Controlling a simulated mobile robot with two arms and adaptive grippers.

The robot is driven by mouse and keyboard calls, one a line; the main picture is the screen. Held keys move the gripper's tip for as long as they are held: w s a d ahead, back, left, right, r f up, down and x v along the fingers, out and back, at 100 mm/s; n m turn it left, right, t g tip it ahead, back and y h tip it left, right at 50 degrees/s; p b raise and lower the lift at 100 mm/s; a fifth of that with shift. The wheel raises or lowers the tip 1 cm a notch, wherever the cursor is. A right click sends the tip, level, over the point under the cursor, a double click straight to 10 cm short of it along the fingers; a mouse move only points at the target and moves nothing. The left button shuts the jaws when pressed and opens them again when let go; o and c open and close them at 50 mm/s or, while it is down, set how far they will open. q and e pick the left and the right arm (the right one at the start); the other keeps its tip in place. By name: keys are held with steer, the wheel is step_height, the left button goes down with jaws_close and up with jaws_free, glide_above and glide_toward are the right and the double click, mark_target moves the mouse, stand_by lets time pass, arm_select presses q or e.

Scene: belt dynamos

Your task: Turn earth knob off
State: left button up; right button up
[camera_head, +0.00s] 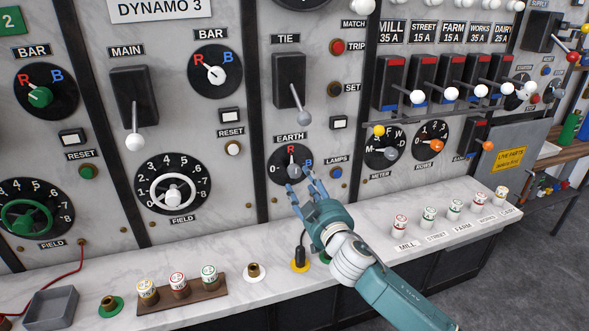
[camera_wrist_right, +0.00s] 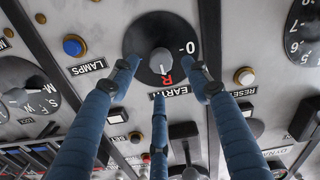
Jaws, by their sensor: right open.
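The earth knob (camera_head: 293,171) is a grey knob on a round black dial under the EARTH label, marked 0 at left, a red R at top and a blue B at right. It also shows in the right wrist view (camera_wrist_right: 160,61), where its white pointer line points to about the R. My right gripper (camera_head: 304,187) is open just in front of the dial's lower right. In the right wrist view its blue fingers (camera_wrist_right: 162,80) are spread around the knob's near side, with clear space between them and the knob. My left gripper is not in view.
The TIE lever (camera_head: 299,112) hangs above the dial. A blue LAMPS button (camera_head: 335,172) sits close on its right.

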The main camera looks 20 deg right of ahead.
mark_target(296, 175)
steer(key=w, duration=0.5)
steer(key=shift+w+a+f+p, duration=0.15)
steer(key=shift+w+p, duration=0.1)
steer(key=shift+p, duration=0.1)
steer(key=shift+w, duration=1.05)
steer(key=shift+f, duration=0.1)
steer(key=shift+c, duration=0.7)
steer(key=c, duration=0.9)
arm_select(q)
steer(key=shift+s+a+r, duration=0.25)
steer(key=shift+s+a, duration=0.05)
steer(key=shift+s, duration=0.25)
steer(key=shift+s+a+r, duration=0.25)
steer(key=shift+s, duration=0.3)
arm_select(e)
steer(key=shift+f, duration=0.1)
steer(key=shift+c, duration=0.6)
